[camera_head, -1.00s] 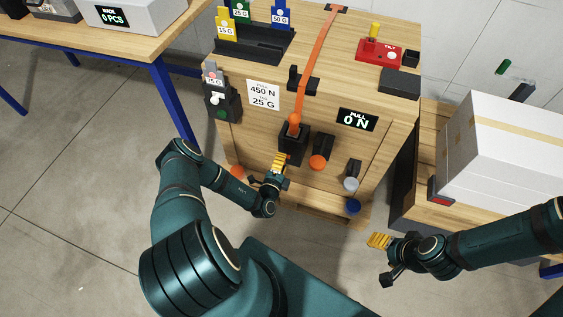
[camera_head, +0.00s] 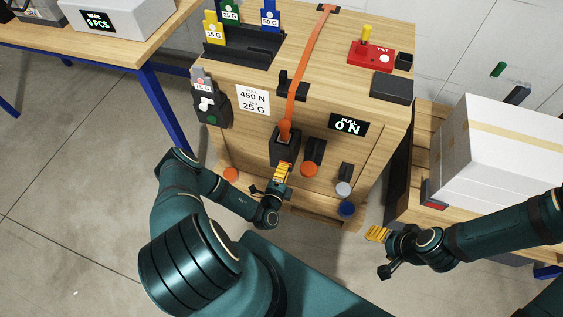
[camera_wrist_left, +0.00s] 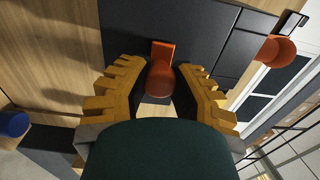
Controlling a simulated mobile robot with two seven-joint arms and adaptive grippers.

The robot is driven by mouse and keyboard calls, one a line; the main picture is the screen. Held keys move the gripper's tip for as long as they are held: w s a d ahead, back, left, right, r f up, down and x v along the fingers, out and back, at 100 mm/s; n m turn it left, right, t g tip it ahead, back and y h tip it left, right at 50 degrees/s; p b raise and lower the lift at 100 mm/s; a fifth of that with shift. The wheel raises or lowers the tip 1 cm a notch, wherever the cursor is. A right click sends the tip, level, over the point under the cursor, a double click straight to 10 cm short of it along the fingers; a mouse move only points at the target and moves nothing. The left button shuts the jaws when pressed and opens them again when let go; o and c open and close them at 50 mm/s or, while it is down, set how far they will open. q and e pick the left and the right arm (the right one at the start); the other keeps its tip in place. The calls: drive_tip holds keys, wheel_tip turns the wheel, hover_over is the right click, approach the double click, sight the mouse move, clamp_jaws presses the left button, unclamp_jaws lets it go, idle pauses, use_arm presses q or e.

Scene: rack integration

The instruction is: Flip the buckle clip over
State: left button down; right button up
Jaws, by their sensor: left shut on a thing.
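The orange strap (camera_head: 303,75) runs down over the wooden cabinet, its lower end at the black block (camera_head: 285,147) on the front. My left gripper (camera_head: 282,171) is at the cabinet front, just below that block. In the left wrist view an orange piece with a rounded end (camera_wrist_left: 161,78), which looks like the buckle clip, sits between my yellow left fingers (camera_wrist_left: 160,90). The left gripper is shut on it; the exact contact is partly hidden. My right gripper (camera_head: 377,233) is at the lower right, away from the cabinet; its finger gap is too small to judge.
An orange knob (camera_head: 309,170) is right of my left gripper, with a white knob (camera_head: 343,189) and a blue knob (camera_head: 346,208) further right. Another orange knob (camera_head: 231,174) is left. A white box (camera_head: 510,150) stands at the right.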

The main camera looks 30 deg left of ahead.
use_arm(q)
drive_tip(key=shift+d, duration=0.25)
drive_tip(key=c, duration=0.7)
unclamp_jaws()
drive_tip(key=shift+s, duration=0.1)
drive_tip(key=v, duration=1.1)
drive_tip(key=shift+s, duration=0.4)
